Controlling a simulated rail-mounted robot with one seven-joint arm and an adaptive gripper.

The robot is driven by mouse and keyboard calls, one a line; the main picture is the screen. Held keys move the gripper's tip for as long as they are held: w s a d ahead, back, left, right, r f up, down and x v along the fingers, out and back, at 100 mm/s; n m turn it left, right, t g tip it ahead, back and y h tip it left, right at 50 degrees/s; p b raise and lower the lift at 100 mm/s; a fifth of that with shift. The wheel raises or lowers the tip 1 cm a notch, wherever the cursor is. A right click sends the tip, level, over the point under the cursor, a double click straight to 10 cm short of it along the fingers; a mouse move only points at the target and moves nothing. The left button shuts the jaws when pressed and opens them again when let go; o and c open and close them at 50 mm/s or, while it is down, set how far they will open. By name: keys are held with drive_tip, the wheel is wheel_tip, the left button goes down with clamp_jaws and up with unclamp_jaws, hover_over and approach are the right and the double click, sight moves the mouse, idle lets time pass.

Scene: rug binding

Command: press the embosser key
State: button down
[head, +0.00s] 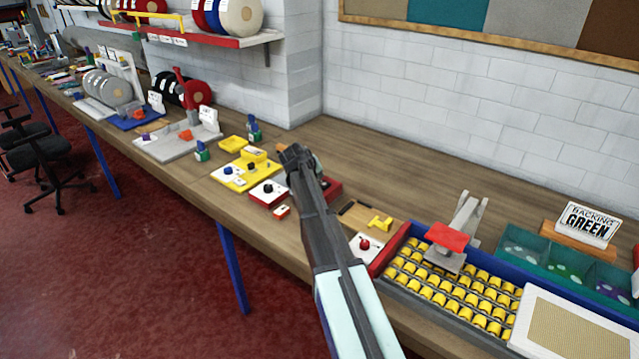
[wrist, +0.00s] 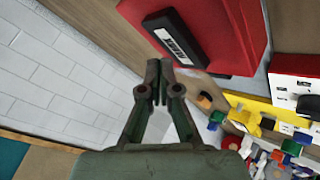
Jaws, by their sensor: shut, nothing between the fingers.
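No part in view is readably marked as the embosser key. A red box (wrist: 225,25) with a dark block (wrist: 175,36) bearing a white label on top fills the upper wrist view. In the head view a red box (head: 333,187) shows partly behind my arm. A white box on a red base (head: 268,190) with a dark knob stands to its left. My gripper (head: 295,153) is shut and empty above the bench. In the wrist view my gripper (wrist: 159,78) has its fingertips together, just below the dark block in the picture, and I see no clear contact.
A yellow tray (head: 238,180) with knobs lies left of my gripper. A white plate with a red knob (head: 366,246), a grey press with a red pad (head: 447,237) and a tray of yellow pieces (head: 450,298) stand right. The brick wall (head: 440,100) borders the bench.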

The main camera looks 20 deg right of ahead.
drive_tip(key=shift+f, duration=0.15)
drive_tip(key=shift+f+b, duration=0.3)
drive_tip(key=shift+b, duration=0.05)
drive_tip(key=shift+f+b, duration=0.3)
drive_tip(key=shift+f, duration=0.1)
idle(0.8)
drive_tip(key=shift+r, duration=0.1)
drive_tip(key=shift+r+p, duration=0.3)
drive_tip(key=shift+r, duration=0.45)
drive_tip(key=shift+r+p, duration=1)
drive_tip(key=shift+r, duration=1.5)
